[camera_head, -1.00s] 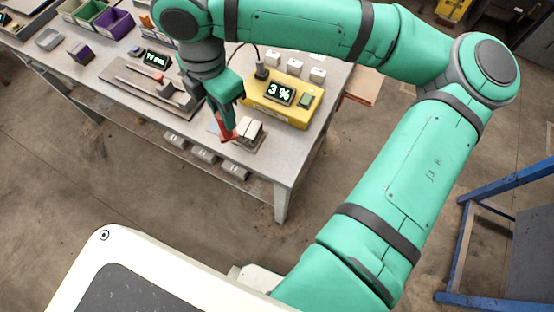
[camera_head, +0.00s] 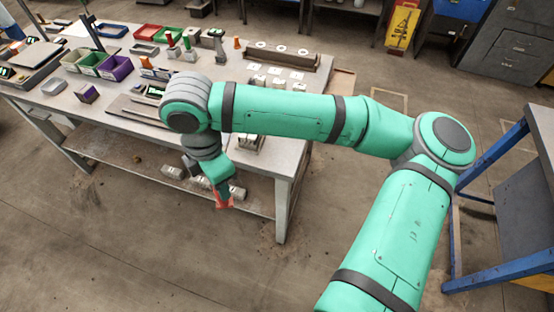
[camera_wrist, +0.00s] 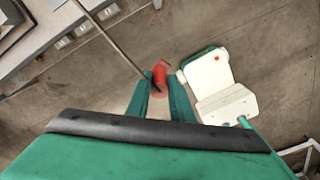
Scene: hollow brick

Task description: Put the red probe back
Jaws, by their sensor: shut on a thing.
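The red probe (camera_head: 224,201) is in my gripper (camera_head: 221,188), which is shut on it. In the head view they are low in front of the table's front edge, clear of the tabletop. In the wrist view the red probe (camera_wrist: 160,72) shows between the two green fingers of my gripper (camera_wrist: 160,92). A thin dark line, perhaps its cable, runs from it to the upper left. The yellow meter box is hidden behind my arm in the head view.
The workbench (camera_head: 290,165) has a lower shelf with several grey blocks. Coloured bins (camera_head: 117,68), small white blocks (camera_head: 277,83) and a long brown rack (camera_head: 282,56) stand farther back. A blue frame (camera_head: 490,150) is at right.

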